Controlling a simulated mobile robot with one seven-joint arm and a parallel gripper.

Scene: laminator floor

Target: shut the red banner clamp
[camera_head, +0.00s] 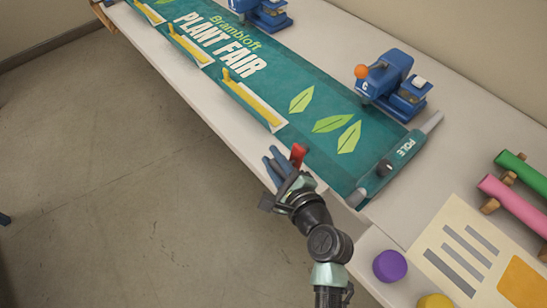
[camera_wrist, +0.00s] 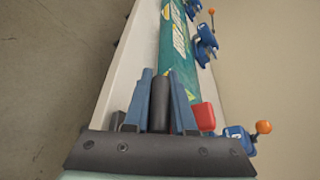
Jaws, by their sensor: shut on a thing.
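The red banner clamp (camera_head: 298,154) shows as a small red piece at the banner's front edge, mostly hidden by my gripper. In the wrist view a red block (camera_wrist: 204,116) sits just right of my right finger. My gripper (camera_head: 277,163) is at the table's front edge beside the red piece. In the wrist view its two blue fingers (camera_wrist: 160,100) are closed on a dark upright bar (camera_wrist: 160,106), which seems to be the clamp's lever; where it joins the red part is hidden. The green "Plant Fair" banner (camera_head: 318,100) lies flat on the table.
Blue presses, one with an orange knob (camera_head: 361,72), stand along the back edge. Rolls, a purple lid (camera_head: 390,266) and a printed sheet (camera_head: 455,230) lie at right.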

